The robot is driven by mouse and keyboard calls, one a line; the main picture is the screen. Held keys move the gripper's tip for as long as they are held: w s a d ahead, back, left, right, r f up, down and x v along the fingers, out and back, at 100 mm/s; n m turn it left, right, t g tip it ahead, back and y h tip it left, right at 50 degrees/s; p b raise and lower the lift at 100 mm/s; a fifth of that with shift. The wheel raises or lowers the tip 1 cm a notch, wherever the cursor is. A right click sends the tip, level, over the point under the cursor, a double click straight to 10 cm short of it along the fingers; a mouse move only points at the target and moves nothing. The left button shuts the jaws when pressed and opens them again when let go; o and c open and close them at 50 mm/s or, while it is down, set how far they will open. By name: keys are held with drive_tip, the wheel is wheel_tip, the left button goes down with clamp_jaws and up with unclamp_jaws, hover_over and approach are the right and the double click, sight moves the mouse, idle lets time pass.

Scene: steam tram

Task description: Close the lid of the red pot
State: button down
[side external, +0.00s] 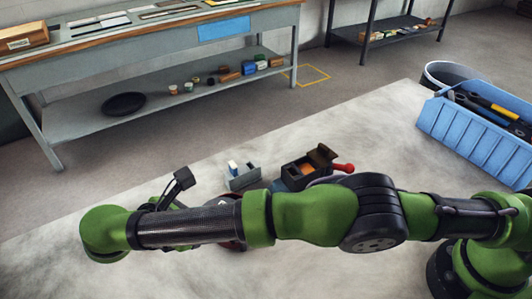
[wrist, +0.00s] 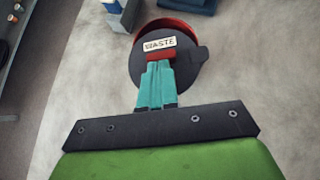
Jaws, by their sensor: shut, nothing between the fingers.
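The red pot (wrist: 168,24) is near the top of the wrist view, where a red arc of its rim shows beyond the dark round lid (wrist: 188,72). The lid carries a white "WASTE" label and covers most of the pot from this angle; whether it sits flush I cannot tell. My gripper (wrist: 160,62) has its teal fingers together, empty, and its tips overlap the lid just below the label. Touching or apart is unclear. In the side view my arm hides the gripper and most of the pot (side external: 233,245).
A grey box (side external: 243,176) and a dark open box (side external: 307,168) with a red-knobbed handle (side external: 344,167) stand behind my arm. A blue tool crate (side external: 470,125) is at the right. The table's left front is clear. A workbench (side external: 150,45) stands beyond.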

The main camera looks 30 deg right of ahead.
drive_tip(key=shift+w+d+m+g, duration=0.15)
drive_tip(key=shift+w+m+g, duration=0.15)
drive_tip(key=shift+m, duration=0.1)
drive_tip(key=shift+w+d, duration=0.7)
drive_tip(key=shift+d, duration=0.3)
drive_tip(key=shift+w+r, duration=0.1)
drive_tip(key=shift+r, duration=0.05)
